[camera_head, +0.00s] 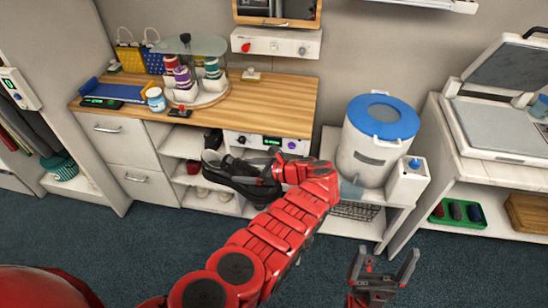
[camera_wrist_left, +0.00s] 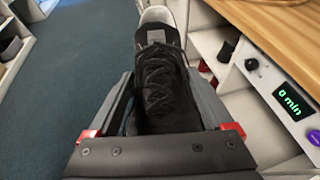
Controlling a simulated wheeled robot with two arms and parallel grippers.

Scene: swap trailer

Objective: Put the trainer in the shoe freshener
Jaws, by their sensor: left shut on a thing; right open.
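A black trainer (camera_head: 236,178) is held in front of the shelves under the wooden counter. In the left wrist view the trainer (camera_wrist_left: 160,75) shows dark laces and a pale far end. My left gripper (camera_head: 277,168) is shut on it, with a finger on each side. A white panel (camera_head: 267,143) with a knob, a green display and a purple button sits under the counter edge, just above and behind the trainer. In the left wrist view its display (camera_wrist_left: 290,101) reads 0 min. The space below the panel is partly hidden. My right gripper (camera_head: 383,277) is open and empty at the lower right.
Cubbies left of the panel hold other footwear, including a dark shoe (camera_head: 213,139) and a pale pair (camera_head: 202,192). A white bucket with a blue lid (camera_head: 383,117) stands right of the counter. The counter (camera_head: 280,98) has bare space at its right. The blue floor is clear.

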